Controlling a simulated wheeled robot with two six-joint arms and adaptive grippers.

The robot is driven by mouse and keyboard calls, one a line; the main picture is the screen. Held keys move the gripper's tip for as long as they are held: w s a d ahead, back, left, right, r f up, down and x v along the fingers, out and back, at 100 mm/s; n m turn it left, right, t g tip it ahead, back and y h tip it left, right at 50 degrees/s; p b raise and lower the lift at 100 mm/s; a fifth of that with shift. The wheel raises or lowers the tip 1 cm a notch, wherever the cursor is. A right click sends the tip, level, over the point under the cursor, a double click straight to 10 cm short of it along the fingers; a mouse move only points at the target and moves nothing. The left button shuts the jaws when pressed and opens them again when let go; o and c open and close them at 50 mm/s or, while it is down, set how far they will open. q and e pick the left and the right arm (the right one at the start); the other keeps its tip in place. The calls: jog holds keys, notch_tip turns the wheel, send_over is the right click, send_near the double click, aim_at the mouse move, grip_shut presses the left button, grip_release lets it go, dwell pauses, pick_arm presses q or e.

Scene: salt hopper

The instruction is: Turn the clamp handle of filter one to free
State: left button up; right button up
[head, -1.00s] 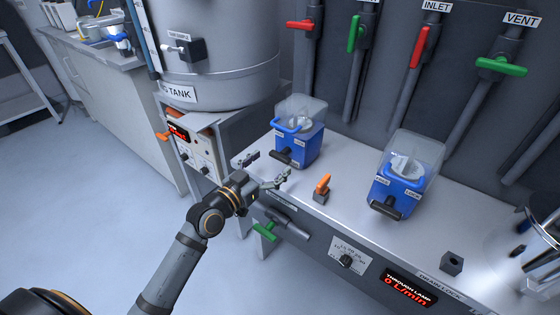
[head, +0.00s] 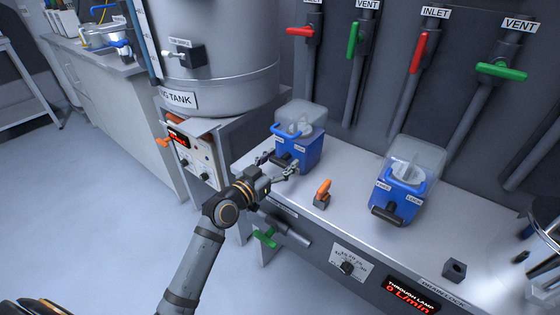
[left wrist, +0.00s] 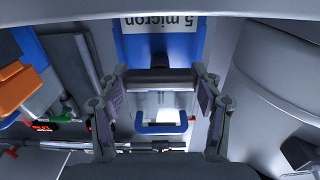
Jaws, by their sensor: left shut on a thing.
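Two blue filter housings with clear covers stand on the grey bench. The left one (head: 308,152) has a blue loop (head: 288,129) and a short black clamp handle (head: 282,159) low on its front. My left gripper (head: 279,164) is at this handle, its fingers on either side, shut on it. In the left wrist view, the dark handle bar (left wrist: 160,75) lies between the fingertips. The filter's "5 micron" label (left wrist: 160,22) and blue body (left wrist: 131,45) show above it. The filter's number cannot be read. My right gripper is not in view.
The right filter (head: 402,200) has its own black handle (head: 388,215). An orange-handled lever (head: 323,189) stands between the filters. A grey tank (head: 215,70) is behind left. Red and green valve handles line the back panel.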

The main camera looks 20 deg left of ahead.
pick_arm(q)
jog(key=shift+n, duration=0.3)
jog(key=n+p, duration=0.3)
jog(key=n, duration=0.3)
jog(key=shift+a+n, duration=0.15)
jog(key=shift+n, duration=0.15)
jog(key=n+p, duration=0.2)
jog(key=n, duration=0.3)
jog(key=shift+a+f, duration=0.1)
jog(key=n, duration=0.2)
jog(key=n+p, duration=0.1)
jog(key=n, duration=0.2)
jog(key=shift+w+f+p, duration=0.1)
jog(key=shift+f+p, duration=0.1)
jog(key=shift+p, duration=0.1)
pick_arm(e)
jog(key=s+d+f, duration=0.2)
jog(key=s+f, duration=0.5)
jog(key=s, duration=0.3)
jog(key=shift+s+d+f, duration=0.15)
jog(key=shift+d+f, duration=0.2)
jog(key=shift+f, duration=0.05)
pick_arm(q)
jog(key=shift+n, duration=0.3)
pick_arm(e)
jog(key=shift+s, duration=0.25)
